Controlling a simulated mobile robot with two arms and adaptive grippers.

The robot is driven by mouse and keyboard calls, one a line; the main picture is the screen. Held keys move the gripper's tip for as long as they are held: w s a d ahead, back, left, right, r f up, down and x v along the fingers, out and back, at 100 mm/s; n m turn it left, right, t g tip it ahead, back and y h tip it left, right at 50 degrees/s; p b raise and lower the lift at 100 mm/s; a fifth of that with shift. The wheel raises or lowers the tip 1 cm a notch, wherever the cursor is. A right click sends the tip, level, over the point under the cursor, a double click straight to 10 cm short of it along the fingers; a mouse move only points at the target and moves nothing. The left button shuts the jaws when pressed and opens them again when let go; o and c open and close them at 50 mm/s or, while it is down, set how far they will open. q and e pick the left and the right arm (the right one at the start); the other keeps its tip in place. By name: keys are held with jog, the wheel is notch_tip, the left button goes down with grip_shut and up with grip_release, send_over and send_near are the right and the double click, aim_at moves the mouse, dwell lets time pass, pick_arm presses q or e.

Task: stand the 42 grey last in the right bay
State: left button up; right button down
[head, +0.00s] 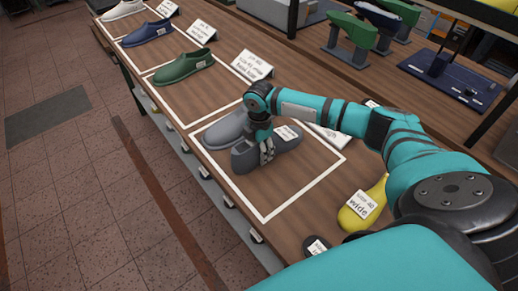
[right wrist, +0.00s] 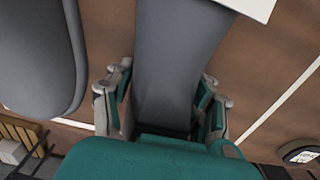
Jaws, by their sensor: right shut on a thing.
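My right gripper (head: 266,150) is shut on a dark grey last (head: 245,158), with a finger on each side of it. The last is at or just above the tabletop inside the nearest white-outlined bay (head: 268,208); I cannot tell if it touches the wood. Its white label (head: 289,133) is too small to read. A second, lighter grey last (head: 224,131) lies beside it in the same bay, partly hidden by my wrist. In the right wrist view the held last (right wrist: 175,60) runs between the fingers (right wrist: 163,105), and the other grey last (right wrist: 38,50) is at left.
A green last (head: 183,68), a blue last (head: 147,33) and a white last (head: 122,10) stand in farther bays with cards behind. A yellow last (head: 362,205) tagged wide lies right of the grey bay. Free wood remains at the grey bay's near end.

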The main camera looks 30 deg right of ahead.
jog(key=shift+c, duration=2.4)
grip_release()
jog(key=shift+o, duration=0.4)
notch_tip(320, 180, up, 12)
jog(key=shift+r, duration=0.1)
